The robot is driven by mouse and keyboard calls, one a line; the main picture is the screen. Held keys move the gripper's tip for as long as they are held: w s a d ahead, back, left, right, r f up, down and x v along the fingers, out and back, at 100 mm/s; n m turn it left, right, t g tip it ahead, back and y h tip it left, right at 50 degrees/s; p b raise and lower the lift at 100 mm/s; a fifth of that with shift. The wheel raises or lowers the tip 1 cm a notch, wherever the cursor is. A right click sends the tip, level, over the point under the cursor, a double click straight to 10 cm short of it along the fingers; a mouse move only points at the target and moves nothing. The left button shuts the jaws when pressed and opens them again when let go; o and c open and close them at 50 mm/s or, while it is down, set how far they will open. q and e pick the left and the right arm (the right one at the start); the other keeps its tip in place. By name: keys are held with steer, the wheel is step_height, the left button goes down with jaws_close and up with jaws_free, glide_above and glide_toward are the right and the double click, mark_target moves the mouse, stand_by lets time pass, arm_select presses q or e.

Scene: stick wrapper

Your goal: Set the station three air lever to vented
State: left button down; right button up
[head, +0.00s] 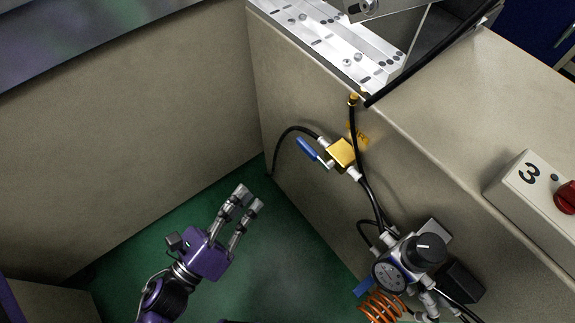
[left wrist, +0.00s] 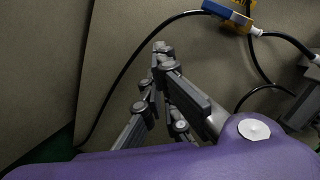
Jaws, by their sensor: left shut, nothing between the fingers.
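The air lever (head: 308,149) is a blue handle on a brass-yellow valve (head: 342,153) on the side of the beige cabinet. It slants from upper left to lower right, roughly in line with the hose fittings. In the left wrist view the blue lever (left wrist: 228,12) and part of the yellow valve (left wrist: 240,26) show at the top edge. My left gripper (head: 250,197) is shut and empty, below and left of the lever, apart from it. Its fingers (left wrist: 162,55) point toward the cabinet side in the left wrist view. My right gripper is not in view.
A box marked 3 (head: 520,185) with a red knob (head: 567,197) sits on the cabinet top. A pressure gauge and regulator (head: 405,262), black hoses and an orange coil (head: 382,306) are below right of the valve. A beige wall (head: 140,160) stands left. Green floor (head: 285,245) is clear.

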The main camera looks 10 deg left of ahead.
mark_target(307, 149)
arm_select(q)
steer(key=d+m+h, duration=0.1)
steer(key=m, duration=0.2)
steer(key=d+m+g+h+b, duration=0.1)
steer(key=m+h, duration=0.1)
steer(key=m, duration=0.1)
steer(key=m+g+h, duration=0.1)
steer(key=m+h, duration=0.1)
steer(key=m, duration=0.1)
steer(key=shift+s+d+f+m, duration=0.15)
steer(key=shift+s+d+m, duration=0.05)
steer(key=shift+d+m, duration=0.2)
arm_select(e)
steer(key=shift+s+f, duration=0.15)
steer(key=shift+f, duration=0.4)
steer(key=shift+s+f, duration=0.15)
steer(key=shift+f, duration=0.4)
arm_select(q)
steer(key=shift+d, duration=0.1)
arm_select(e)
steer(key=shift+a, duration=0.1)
arm_select(q)
steer(key=w+d+r, duration=0.6)
steer(key=shift+w+d+r, duration=0.25)
steer(key=shift+w+d, duration=0.1)
steer(key=shift+w, duration=0.05)
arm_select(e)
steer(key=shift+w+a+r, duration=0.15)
arm_select(q)
steer(key=shift+w, duration=0.15)
